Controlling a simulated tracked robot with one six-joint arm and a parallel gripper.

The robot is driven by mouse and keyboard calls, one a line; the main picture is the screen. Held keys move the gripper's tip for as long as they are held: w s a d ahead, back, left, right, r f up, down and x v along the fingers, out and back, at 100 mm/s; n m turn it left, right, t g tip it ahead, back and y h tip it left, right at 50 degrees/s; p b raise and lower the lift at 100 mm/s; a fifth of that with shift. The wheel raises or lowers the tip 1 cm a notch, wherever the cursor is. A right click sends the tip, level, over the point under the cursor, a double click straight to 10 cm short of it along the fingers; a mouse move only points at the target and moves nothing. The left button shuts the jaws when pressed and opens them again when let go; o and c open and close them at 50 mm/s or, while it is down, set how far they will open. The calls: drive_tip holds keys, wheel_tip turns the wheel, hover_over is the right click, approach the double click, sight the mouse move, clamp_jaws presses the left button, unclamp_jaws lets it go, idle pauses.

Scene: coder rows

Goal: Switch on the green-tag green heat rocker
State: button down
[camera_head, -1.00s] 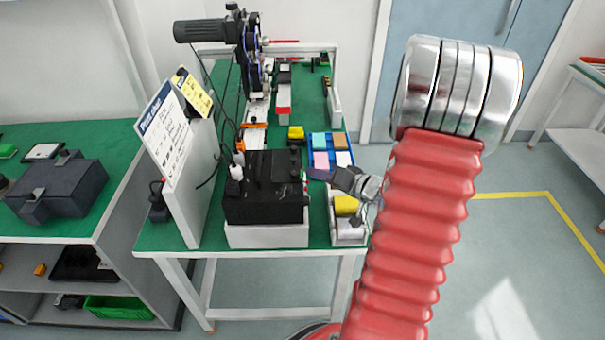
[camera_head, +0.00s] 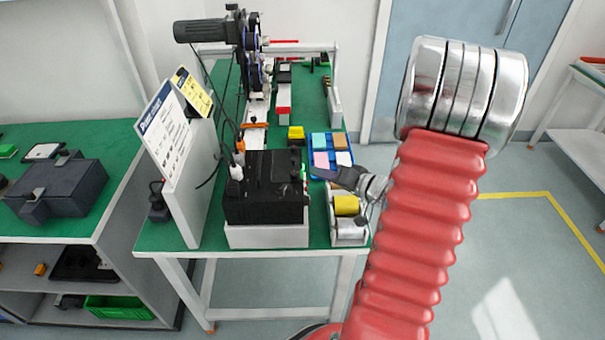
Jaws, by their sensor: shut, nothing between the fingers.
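A black box-shaped unit (camera_head: 265,200) stands on a white base at the front of the green-topped table. A small green spot (camera_head: 304,174) shows at the right edge of this unit; it is too small to tell tag from rocker or to read the rocker's position. My gripper (camera_head: 316,171) is shut and empty. Its dark tip points left at the unit's right side, a little right of the green spot. I cannot tell how far apart they are in depth.
A blue tray (camera_head: 313,160) with colored blocks lies just behind my gripper. A white bin with a yellow roll (camera_head: 346,205) is below it. A sign board (camera_head: 165,130) stands left of the unit. Cables hang behind the unit.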

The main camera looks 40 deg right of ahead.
idle(0.3)
drive_tip(key=s+d, duration=0.3)
drive_tip(key=d, duration=0.1)
drive_tip(key=shift+d+r, duration=0.1)
drive_tip(key=shift+r, duration=0.3)
idle(0.7)
